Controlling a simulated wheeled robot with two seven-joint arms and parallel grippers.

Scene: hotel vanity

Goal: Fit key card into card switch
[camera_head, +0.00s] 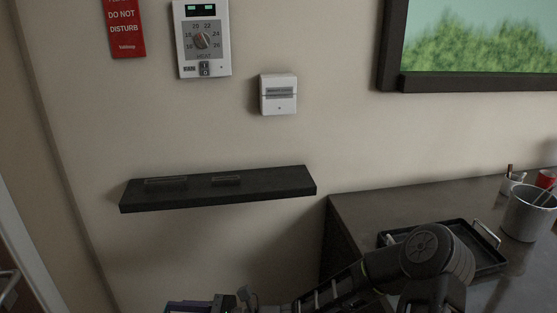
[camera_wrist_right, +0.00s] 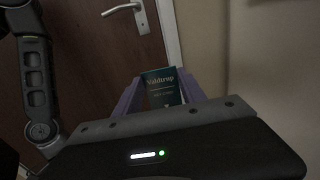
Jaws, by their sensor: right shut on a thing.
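The card switch (camera_head: 278,94) is a small white box on the wall, with a grey labelled band across its upper half. The key card (camera_wrist_right: 164,90) is dark teal with pale lettering and stands between the purple fingers of my right gripper (camera_wrist_right: 160,96) in the right wrist view. That gripper is shut on the card. In the head view my right gripper (camera_head: 190,307) is at the bottom edge, below and left of the switch and well away from it. It is mostly cut off there, and I cannot make out the card. My left gripper is not in view.
A dark shelf (camera_head: 218,189) juts from the wall between my right gripper and the switch. A thermostat (camera_head: 203,40) and a red door sign (camera_head: 124,28) hang left of the switch. A counter (camera_head: 370,215) with a black tray (camera_head: 480,236) and bucket (camera_head: 528,215) is right.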

